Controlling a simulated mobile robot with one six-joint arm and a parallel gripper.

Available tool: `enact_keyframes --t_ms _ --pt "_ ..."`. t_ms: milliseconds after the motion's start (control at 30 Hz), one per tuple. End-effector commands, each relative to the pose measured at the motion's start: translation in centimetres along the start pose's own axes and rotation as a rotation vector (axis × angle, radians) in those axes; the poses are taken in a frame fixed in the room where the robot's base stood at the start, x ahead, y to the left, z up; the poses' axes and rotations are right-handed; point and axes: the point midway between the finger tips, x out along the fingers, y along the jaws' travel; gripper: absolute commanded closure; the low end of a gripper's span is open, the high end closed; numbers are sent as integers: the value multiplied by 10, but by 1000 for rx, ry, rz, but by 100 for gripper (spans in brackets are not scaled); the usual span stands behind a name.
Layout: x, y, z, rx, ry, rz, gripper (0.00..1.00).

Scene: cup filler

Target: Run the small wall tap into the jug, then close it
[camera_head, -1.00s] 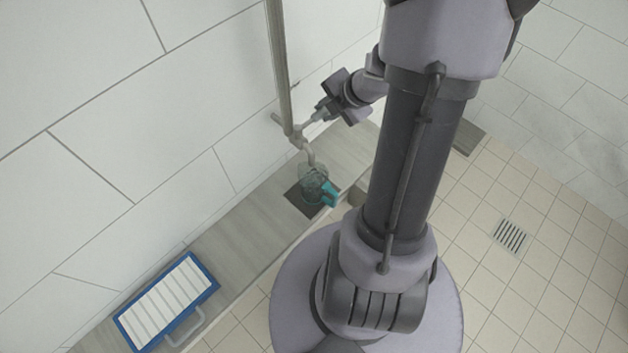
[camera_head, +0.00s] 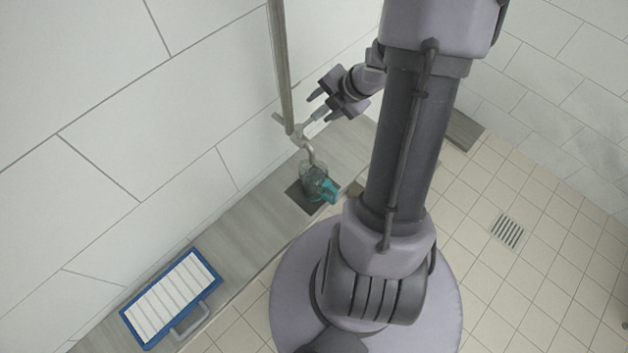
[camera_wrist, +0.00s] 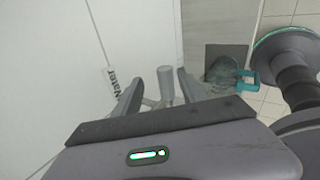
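The small wall tap (camera_head: 304,137) has a spout that curves down over the jug and a grey lever (camera_head: 319,113) pointing out to the right. The clear jug (camera_head: 312,176) with a teal handle stands upright on a dark square on the ledge, under the spout. I cannot tell whether water is running or how full the jug is. My gripper (camera_head: 322,106) is open at the lever. In the wrist view the grey lever end (camera_wrist: 165,83) lies between the spread fingers, with gaps on both sides. The jug (camera_wrist: 221,72) shows at the right there.
A vertical pipe (camera_head: 280,60) runs up the wall above the tap. A blue-framed tray with white slats (camera_head: 172,298) lies at the ledge's lower left. A label (camera_wrist: 112,80) is on the wall. The grey ledge (camera_head: 235,232) between tray and jug is clear.

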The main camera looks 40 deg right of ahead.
Motion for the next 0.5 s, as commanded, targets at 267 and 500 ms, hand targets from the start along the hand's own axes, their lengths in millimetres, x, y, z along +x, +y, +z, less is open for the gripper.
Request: enact_keyframes --t_ms 267,500 --pt "-18 1 1 3 -3 0 51" --pt "-95 4 2 2 -5 1 51"
